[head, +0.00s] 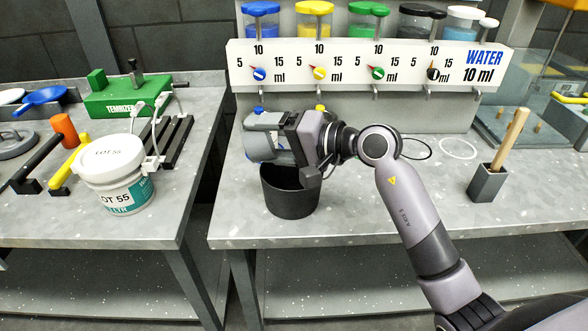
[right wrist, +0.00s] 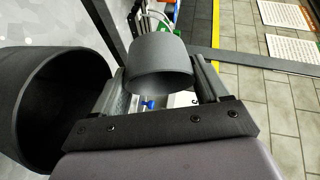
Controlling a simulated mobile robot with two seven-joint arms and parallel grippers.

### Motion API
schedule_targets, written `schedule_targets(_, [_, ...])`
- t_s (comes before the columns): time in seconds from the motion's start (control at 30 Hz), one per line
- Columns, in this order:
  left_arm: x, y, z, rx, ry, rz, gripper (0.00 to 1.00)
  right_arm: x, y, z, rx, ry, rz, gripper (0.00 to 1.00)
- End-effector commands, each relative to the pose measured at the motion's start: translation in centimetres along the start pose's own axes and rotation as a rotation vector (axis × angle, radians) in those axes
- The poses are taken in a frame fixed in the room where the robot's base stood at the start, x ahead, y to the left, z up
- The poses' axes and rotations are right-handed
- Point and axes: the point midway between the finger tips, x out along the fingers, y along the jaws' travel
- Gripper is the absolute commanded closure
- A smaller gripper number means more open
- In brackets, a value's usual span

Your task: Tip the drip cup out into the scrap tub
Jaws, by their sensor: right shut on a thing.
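My right gripper (head: 268,138) is shut on the grey drip cup (head: 256,150), above the scrap tub. The cup is partly hidden by the fingers in the head view. In the right wrist view the cup (right wrist: 160,62) sits between the two fingers, with its rim toward the palm; its contents cannot be made out. The scrap tub (head: 291,198) is a black round tub standing upright near the front edge of the right bench. It also shows at the left of the right wrist view (right wrist: 22,75), its mouth open and dark inside. My left gripper is out of view.
A dispenser panel (head: 300,58) with coloured knobs stands behind. A white LOT 55 pail (head: 115,185) is on the left bench, across a gap. A grey holder with a wooden-handled tool (head: 488,182) stands at right. The bench front between tub and holder is clear.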

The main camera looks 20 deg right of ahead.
Motion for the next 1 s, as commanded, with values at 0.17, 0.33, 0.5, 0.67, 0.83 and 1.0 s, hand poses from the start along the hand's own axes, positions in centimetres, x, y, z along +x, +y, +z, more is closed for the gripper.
schedule_targets(0.17, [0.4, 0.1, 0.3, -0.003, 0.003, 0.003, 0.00, -0.1, 0.1, -0.1, 0.009, 0.003, -0.017, 0.57])
schedule_targets(0.33, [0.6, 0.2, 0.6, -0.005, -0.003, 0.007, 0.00, -0.1, 0.1, -0.2, 0.019, 0.004, -0.033, 0.57])
schedule_targets(0.5, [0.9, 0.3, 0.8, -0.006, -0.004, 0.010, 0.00, -0.2, 0.1, -0.3, 0.028, 0.004, -0.047, 0.57])
schedule_targets(0.67, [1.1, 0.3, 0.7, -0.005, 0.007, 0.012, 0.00, -0.2, 0.1, -0.4, 0.038, 0.005, -0.062, 0.57])
schedule_targets(0.83, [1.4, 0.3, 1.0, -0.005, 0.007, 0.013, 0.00, -0.3, 0.2, -0.5, 0.048, 0.006, -0.078, 0.57])
schedule_targets(1.0, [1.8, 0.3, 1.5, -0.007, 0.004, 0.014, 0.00, -0.4, 0.2, -0.6, 0.057, 0.007, -0.093, 0.57])
